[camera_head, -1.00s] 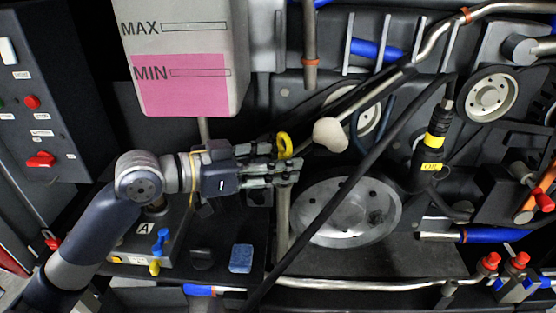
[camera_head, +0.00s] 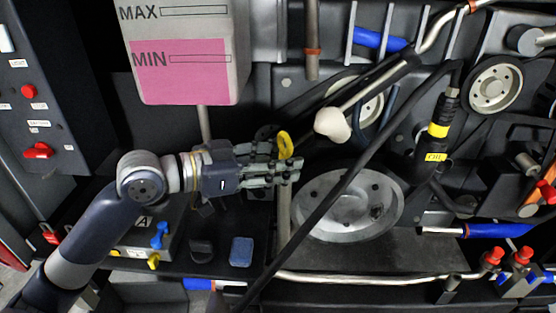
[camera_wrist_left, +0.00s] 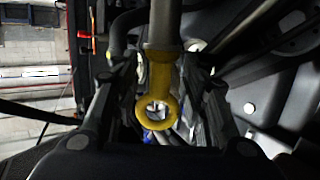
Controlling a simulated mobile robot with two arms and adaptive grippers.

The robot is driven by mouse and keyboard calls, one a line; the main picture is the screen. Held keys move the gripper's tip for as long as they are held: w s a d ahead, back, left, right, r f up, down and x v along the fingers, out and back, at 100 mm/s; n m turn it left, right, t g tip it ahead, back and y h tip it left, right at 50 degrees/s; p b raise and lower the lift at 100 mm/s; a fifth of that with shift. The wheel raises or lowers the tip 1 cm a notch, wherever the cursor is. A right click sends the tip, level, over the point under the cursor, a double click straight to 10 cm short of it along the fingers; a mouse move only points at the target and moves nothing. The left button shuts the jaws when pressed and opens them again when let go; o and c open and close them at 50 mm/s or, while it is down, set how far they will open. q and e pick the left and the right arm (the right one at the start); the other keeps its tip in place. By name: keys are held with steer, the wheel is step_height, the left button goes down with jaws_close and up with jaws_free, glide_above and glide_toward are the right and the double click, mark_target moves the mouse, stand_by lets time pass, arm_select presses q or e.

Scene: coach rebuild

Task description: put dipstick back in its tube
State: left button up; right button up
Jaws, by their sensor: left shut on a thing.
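The dipstick's yellow ring handle (camera_head: 284,145) stands at the fingertips of my left gripper (camera_head: 285,165). In the left wrist view the yellow handle (camera_wrist_left: 157,95) sits between the two fingers, ring towards the camera, against the end of a grey metal tube (camera_wrist_left: 163,25). My left gripper (camera_wrist_left: 155,100) is shut on the dipstick. In the head view a pale upright tube (camera_head: 284,215) runs down directly below the fingers. The fingers cover the place where handle and tube meet there, so how deep the dipstick sits cannot be told. My right gripper is not in view.
A black hose (camera_head: 340,190) runs diagonally just right of the gripper, before a round grey metal cover (camera_head: 375,215). A white knob (camera_head: 332,124) sits up right. The MIN/MAX tank (camera_head: 185,60) hangs above. A blue block (camera_head: 241,251) lies below on a ledge.

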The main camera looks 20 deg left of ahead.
arm_select(q)
steer(key=shift+f, duration=0.3)
steer(key=o, duration=1.3)
steer(key=shift+o, duration=0.3)
steer(key=o, duration=0.3)
steer(key=shift+r, duration=0.1)
steer(key=shift+o, duration=0.2)
